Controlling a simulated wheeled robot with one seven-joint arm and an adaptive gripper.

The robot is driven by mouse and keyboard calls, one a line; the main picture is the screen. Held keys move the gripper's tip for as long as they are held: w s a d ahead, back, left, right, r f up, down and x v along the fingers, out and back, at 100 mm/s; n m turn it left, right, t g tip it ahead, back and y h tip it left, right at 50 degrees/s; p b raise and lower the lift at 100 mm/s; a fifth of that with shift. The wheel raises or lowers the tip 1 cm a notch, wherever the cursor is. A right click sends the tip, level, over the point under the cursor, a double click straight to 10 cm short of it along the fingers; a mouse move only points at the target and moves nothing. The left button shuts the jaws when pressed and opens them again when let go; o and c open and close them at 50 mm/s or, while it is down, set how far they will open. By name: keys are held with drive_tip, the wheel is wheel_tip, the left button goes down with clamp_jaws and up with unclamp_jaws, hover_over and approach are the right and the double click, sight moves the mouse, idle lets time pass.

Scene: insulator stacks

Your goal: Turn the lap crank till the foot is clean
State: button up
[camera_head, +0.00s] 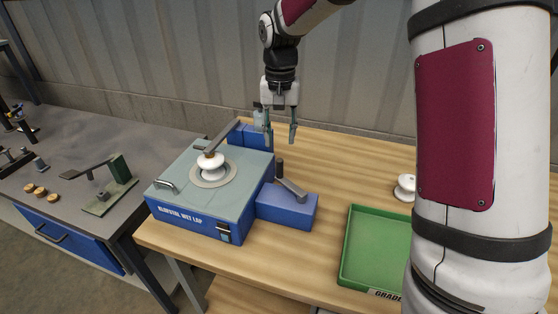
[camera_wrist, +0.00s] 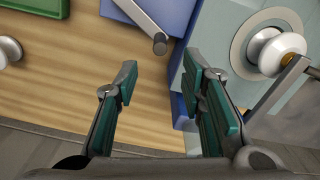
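The wet lap (camera_head: 195,222) is a blue box with a grey top on the wooden table. A white insulator (camera_head: 211,166) sits on its round plate under a hold-down arm (camera_head: 221,138); it also shows in the wrist view (camera_wrist: 270,48). Its foot is hidden. The lap crank (camera_head: 291,187) is a dark bar with an upright handle, on the blue block right of the lap. In the wrist view the crank (camera_wrist: 140,18) lies beyond my fingertips, its handle end between their lines. My gripper (camera_head: 281,135) is open and empty, above and behind the crank; its fingers (camera_wrist: 160,80) are apart.
A green tray (camera_head: 345,252) stands right of the crank, with a white insulator (camera_head: 405,187) behind it, partly hidden by my arm. A grey bench (camera_head: 70,150) with small fixtures is at left. A corrugated wall (camera_head: 150,60) stands behind.

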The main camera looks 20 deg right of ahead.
sight(280, 160)
wheel_tip(280, 160, down, 10)
drive_tip(key=shift+r+p, duration=0.15)
drive_tip(key=shift+p, duration=0.45)
clamp_jaws()
